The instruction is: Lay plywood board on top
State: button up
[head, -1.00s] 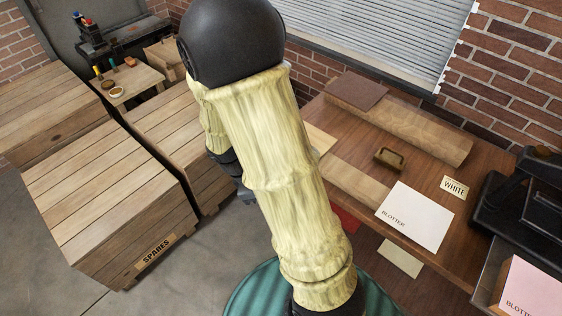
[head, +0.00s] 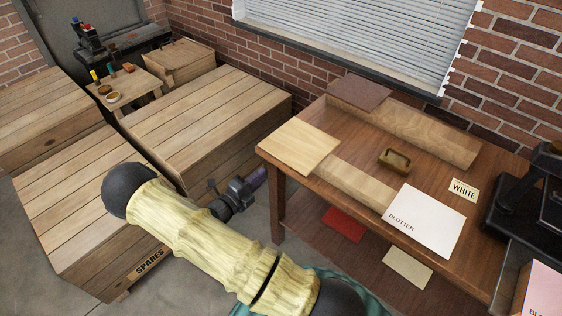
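A pale, square plywood board (head: 299,147) lies flat at the left end of the wooden table (head: 450,268), by the left end of a long pale wooden slab (head: 350,184). A white sheet marked BLOTTER (head: 427,222) lies at the slab's right end. A darker brown board (head: 359,92) rests on the left end of a second long slab (head: 430,135) at the back. My gripper (head: 250,182) is off the table's left side, apart from the plywood board and with nothing visible in it. Its fingers are too small and dark to read.
A small wooden tray (head: 396,160) and a WHITE label (head: 464,189) are on the table. A black press (head: 535,205) stands at the right. Wooden crates (head: 205,120) fill the left. Red (head: 343,223) and cream (head: 408,267) sheets lie below the tabletop.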

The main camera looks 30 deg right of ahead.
aim_at(281, 160)
jog(key=shift+b+x, duration=1.05)
jog(key=shift+x, duration=4)
jog(key=shift+s, duration=0.1)
grip_shut()
notch_tip(281, 160, up, 3)
jog(key=p, duration=0.3)
jog(key=shift+r+p, duration=0.15)
jog(key=shift+p, duration=0.25)
